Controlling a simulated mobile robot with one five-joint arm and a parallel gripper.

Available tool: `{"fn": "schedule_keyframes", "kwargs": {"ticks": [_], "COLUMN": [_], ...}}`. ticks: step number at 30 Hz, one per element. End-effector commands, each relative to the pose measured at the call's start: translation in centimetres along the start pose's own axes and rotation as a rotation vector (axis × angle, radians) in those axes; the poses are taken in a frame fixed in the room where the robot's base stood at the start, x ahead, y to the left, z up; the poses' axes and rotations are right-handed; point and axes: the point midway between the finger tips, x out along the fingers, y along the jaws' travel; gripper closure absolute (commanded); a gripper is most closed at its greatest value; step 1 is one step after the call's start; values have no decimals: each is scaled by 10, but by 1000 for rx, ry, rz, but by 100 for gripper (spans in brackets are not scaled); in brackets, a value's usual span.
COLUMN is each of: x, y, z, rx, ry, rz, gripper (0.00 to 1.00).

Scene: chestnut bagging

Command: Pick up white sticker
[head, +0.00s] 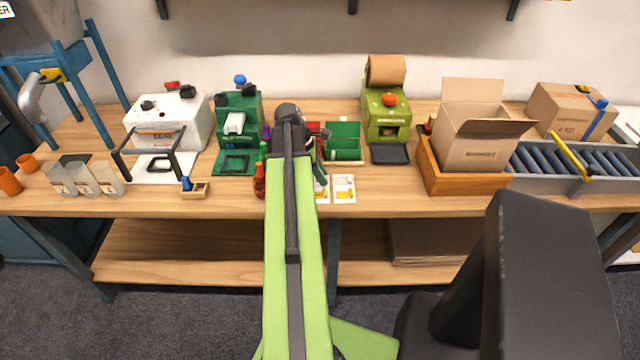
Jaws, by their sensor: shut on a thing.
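My gripper (317,142) is at the end of my green arm, over the middle of the bench, and largely hidden behind the dark wrist. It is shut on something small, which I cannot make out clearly. A white sticker cannot be told apart with certainty in this view. A green compartment holder (345,155) stands just right of the gripper, with a small white patch at its back edge. In front of it lies a white card with yellow pictures (344,189). A similar card beside it is partly covered by my arm.
A green machine with a brown paper roll (386,72), an open carton (470,150) and a roller conveyor (560,165) stand to the right. A dark green press (238,125), a white sealing machine (170,120) and clear cups (82,178) stand left. Bottles (260,178) are close beside my arm.

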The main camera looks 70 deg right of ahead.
Motion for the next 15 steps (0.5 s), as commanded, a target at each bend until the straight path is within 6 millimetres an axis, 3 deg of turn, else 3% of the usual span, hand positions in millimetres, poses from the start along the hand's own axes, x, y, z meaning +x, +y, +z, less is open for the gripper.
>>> {"fn": "schedule_keyframes", "kwargs": {"ticks": [15], "x": [0], "y": [0], "z": [-1], "rx": [-1], "ry": [1], "rz": [0], "gripper": [100]}}
